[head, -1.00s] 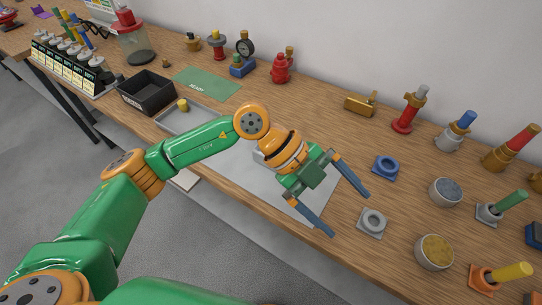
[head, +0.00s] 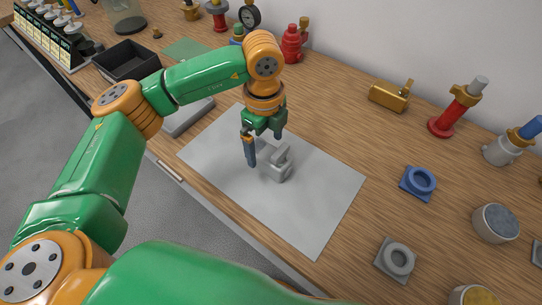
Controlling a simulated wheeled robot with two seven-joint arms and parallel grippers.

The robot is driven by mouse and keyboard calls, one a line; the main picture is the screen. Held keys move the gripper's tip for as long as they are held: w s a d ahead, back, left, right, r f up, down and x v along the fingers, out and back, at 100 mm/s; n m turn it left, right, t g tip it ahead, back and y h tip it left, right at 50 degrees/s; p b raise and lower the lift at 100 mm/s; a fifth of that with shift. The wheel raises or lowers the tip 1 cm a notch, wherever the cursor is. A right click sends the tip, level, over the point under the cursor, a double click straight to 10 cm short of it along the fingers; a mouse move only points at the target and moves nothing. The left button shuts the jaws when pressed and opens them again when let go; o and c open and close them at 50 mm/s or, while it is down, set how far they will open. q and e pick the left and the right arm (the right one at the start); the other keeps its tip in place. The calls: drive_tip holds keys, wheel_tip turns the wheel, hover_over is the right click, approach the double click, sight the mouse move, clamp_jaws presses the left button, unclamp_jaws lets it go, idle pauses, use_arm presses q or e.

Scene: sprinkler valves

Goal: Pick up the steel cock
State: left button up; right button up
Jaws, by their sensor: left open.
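A grey steel cock (head: 278,169) lies on the pale grey sheet (head: 325,200) on the wooden bench. It has a blocky body and a bent lever at its top. My left gripper (head: 264,150) points down just behind and to the left of the cock, with its two fingers apart. The far finger is partly hidden behind the gripper's body and the cock's lever. I cannot tell whether a finger touches the cock. My right gripper is out of view.
A grey ring block (head: 397,259) and a blue ring block (head: 419,182) stand to the right. A brass valve (head: 390,96) and a red valve (head: 455,113) stand behind. A black bin (head: 125,62) stands at the left. The sheet's right part is clear.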

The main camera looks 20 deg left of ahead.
sight(267, 152)
use_arm(q)
drive_tip(key=f, duration=0.2)
drive_tip(key=f+p, duration=0.1)
drive_tip(key=f, duration=0.1)
drive_tip(key=f+p, duration=0.1)
drive_tip(key=f, duration=0.1)
drive_tip(key=shift+w, duration=0.25)
drive_tip(key=shift+d, duration=0.1)
clamp_jaws()
